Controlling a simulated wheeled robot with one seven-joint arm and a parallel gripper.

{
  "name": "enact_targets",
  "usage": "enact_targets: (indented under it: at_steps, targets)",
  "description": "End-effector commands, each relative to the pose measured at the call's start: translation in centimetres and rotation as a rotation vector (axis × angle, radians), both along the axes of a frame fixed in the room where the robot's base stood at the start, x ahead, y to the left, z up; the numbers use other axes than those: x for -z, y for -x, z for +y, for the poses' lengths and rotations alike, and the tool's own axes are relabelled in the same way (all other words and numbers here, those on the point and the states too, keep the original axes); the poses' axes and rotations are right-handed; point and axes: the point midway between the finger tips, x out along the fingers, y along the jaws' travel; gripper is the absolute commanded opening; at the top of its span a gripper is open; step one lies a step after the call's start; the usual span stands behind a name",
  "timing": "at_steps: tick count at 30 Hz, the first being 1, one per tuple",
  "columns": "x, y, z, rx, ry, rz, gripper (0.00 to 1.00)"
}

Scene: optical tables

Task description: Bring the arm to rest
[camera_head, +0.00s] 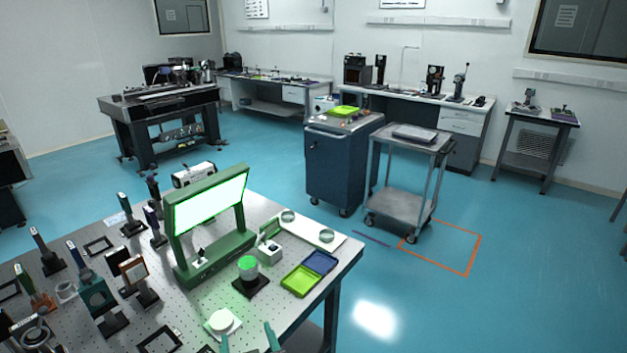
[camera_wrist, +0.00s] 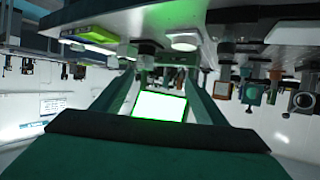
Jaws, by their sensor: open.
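My gripper (camera_head: 248,338) shows at the bottom edge of the head view as two teal fingertips, apart with nothing between them. They are near the front edge of the perforated optical table (camera_head: 187,318), close to a round white piece on a pale square base (camera_head: 222,322). The rest of my arm is out of that view. In the wrist view the picture is upside down; the two fingers of my gripper (camera_wrist: 160,76) stand apart, and a lit panel (camera_wrist: 160,106) shows between them in the background. The same panel, green-framed, stands on the table in the head view (camera_head: 208,202).
A green-topped cylinder (camera_head: 248,268) and a green and blue tray pair (camera_head: 300,281) stand near the table's right edge. Several mounted optics crowd its left side. Beyond are a blue cabinet (camera_head: 335,165) and grey cart (camera_head: 403,205). Floor at the right is clear.

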Motion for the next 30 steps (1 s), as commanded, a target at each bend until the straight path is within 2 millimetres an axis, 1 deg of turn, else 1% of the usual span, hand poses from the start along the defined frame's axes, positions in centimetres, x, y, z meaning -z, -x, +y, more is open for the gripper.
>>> enact_targets:
  at_steps: [1,8,14,17,21,26,30]
  targets:
    - [0.5,0.3,-0.2,0.005,-0.002,0.002,0.66]
    - [2.6,1.5,-1.2,0.034,-0.014,-0.003,0.66]
    - [5.3,3.4,-3.1,0.078,-0.024,-0.008,0.66]
    - [7.1,5.0,-4.5,0.112,-0.031,-0.014,0.66]
    - [9.4,7.8,-6.5,0.160,-0.038,-0.027,0.66]
    - [11.5,11.5,-8.5,0.208,-0.041,-0.043,0.66]
    - [12.8,15.1,-10.1,0.248,-0.041,-0.060,0.66]
